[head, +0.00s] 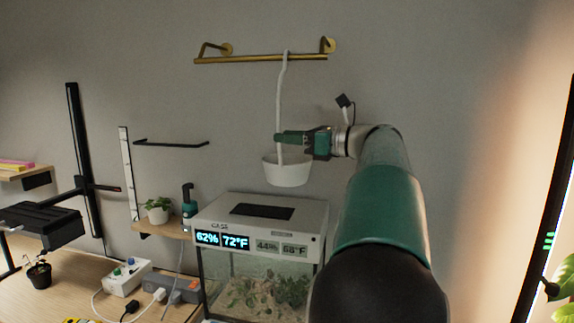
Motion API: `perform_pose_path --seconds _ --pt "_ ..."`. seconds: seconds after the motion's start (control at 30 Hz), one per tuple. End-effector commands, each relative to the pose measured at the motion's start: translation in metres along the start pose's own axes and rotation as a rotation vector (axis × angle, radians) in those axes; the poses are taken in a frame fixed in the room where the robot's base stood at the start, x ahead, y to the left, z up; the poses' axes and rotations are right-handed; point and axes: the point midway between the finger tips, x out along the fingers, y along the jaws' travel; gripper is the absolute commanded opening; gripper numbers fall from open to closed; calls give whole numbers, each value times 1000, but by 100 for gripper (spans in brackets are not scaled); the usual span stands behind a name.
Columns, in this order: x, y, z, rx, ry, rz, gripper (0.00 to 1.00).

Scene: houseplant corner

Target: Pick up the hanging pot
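The white hanging pot (287,172) hangs by a long white strap from the brass rail (262,59) on the wall. Its bowl is above the terrarium's lid, with a gap between. My gripper (287,138) reaches in from the right, with its green fingers level at the lower part of the strap, just above the bowl's rim. The fingers overlap the strap in the picture. I see them from the side, so I cannot tell whether they are closed on it or only beside it.
A glass terrarium (262,275) with a white display top stands below the pot. A small potted plant (158,210) and a green-and-black device (187,205) are on a shelf to its left. The wall right of the brass rail is clear.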

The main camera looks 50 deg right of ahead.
Motion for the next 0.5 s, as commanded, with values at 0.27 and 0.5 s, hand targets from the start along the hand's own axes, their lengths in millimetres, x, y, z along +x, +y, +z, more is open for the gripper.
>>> perform_pose_path --seconds 0.27,0.5 --pt "40 0 -4 1 2 1 34" --pt "50 -1 -4 1 2 -2 34"
